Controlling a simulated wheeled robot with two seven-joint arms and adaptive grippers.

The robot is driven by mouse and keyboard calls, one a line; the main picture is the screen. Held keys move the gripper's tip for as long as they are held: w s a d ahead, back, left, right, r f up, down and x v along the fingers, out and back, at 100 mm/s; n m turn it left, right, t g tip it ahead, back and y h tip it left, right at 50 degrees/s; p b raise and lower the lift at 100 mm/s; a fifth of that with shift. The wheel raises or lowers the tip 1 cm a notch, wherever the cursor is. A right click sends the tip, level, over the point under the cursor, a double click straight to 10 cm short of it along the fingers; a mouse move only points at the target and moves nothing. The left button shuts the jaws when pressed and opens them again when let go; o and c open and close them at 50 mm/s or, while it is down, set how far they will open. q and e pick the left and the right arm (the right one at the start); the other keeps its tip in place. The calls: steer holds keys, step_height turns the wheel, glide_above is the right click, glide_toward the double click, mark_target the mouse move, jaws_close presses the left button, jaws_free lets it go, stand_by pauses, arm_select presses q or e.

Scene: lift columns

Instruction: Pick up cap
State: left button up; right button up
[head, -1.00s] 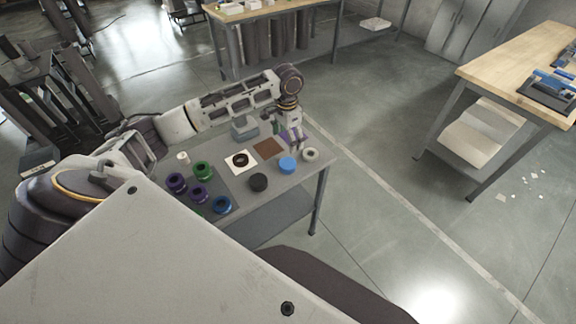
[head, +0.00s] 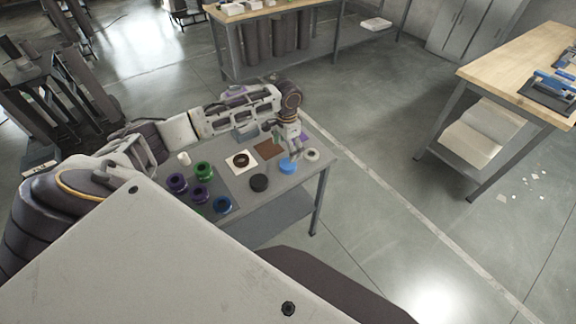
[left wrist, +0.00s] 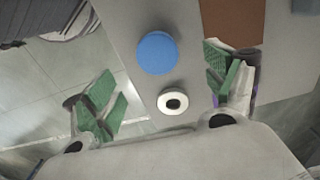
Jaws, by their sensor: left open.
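Several caps lie on the grey table. A blue cap (head: 288,167) is near its right side and shows in the left wrist view (left wrist: 157,53). A black cap (head: 259,183) lies to its left. A white ring-shaped piece (head: 312,155) with a dark centre is to its right; it also shows in the left wrist view (left wrist: 172,101). My left gripper (head: 291,157) is open and empty, above the table by the blue cap. In the left wrist view its green-padded fingers (left wrist: 165,92) are wide apart, with the white ring between them and the blue cap just beyond. My right gripper is not in view.
A white square (head: 233,167) and a brown square (head: 268,149) lie near the middle. Floor is open to the right.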

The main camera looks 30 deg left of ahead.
mark_target(288, 163)
arm_select(q)
steer(key=shift+f, duration=1.7)
steer(key=shift+f, duration=0.1)
steer(key=shift+s+d+f+p, duration=0.15)
steer(key=shift+f+p, duration=0.1)
steer(key=shift+f, duration=0.7)
steer(key=shift+d+f+p, duration=0.1)
steer(key=shift+f+p, duration=0.1)
steer(key=shift+f, duration=1.35)
steer(key=shift+c, duration=0.2)
steer(key=c, duration=1.2)
steer(key=shift+o, duration=0.2)
steer(key=shift+r, duration=0.15)
step_height(288, 163, up, 10)
steer(key=shift+b, duration=0.35)
